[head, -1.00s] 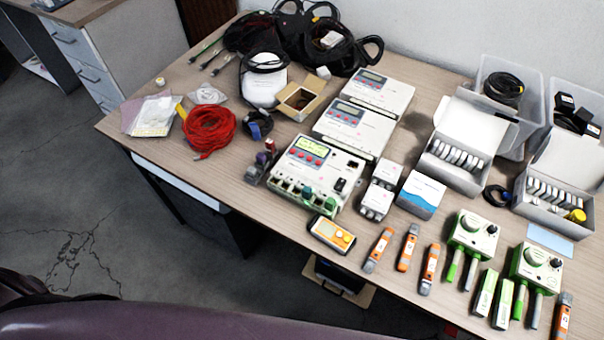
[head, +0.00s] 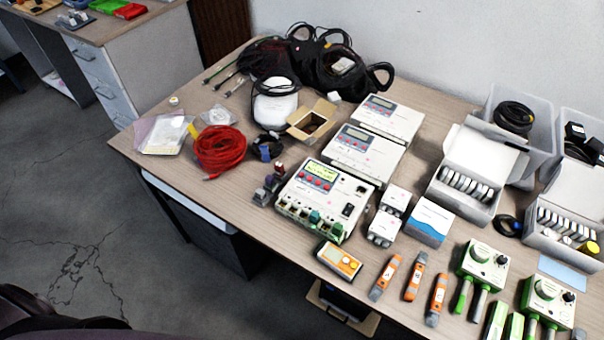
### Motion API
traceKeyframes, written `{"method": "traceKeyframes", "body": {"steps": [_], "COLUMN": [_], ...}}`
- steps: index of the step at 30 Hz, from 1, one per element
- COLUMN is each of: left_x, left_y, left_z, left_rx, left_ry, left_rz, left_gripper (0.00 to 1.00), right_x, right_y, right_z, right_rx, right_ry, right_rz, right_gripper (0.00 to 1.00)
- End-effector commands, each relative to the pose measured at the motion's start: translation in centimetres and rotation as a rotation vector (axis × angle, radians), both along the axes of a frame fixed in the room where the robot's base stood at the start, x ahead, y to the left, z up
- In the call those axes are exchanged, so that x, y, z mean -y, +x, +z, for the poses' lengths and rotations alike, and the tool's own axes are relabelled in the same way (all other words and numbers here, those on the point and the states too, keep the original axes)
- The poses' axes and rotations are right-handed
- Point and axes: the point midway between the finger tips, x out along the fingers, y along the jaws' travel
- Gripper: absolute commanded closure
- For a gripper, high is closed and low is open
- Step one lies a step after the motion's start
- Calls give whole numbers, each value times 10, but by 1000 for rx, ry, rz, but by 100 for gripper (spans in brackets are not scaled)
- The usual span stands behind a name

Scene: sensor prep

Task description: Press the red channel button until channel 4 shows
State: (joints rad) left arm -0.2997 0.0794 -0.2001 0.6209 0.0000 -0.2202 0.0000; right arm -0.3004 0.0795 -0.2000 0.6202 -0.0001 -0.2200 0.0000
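Three white logger-like boxes stand in a row on the table. The nearest box (head: 330,212) has a lit yellow-green display (head: 320,171) and several red buttons (head: 318,182) below it. The display's text is too small to read, so I cannot tell which channel shows or which button is the channel button. The middle box (head: 364,163) and the far box (head: 394,112) have dark grey-green displays and small red buttons. Neither of my grippers is in view.
A red cable coil (head: 220,149) lies left. Open boxes and clear bins (head: 540,140) stand right. Bare tabletop (head: 225,190) shows at the front left.

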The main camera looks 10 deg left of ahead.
Motion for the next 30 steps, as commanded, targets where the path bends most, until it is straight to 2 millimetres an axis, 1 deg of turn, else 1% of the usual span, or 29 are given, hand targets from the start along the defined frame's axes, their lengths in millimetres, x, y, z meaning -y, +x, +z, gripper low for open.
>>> {"method": "traceKeyframes", "body": {"steps": [11,14,22,23,30], "left_x": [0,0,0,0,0], "left_y": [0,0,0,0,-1], "left_z": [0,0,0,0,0], "left_rx": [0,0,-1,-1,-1], "left_ry": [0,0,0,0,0], "left_rz": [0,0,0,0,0], "left_gripper": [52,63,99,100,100], "right_x": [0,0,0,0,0], "right_y": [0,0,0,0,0], "right_z": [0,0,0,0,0], "right_rx": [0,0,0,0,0], "right_ry": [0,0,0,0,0], "right_rz": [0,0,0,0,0], "right_gripper": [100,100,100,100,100]}}
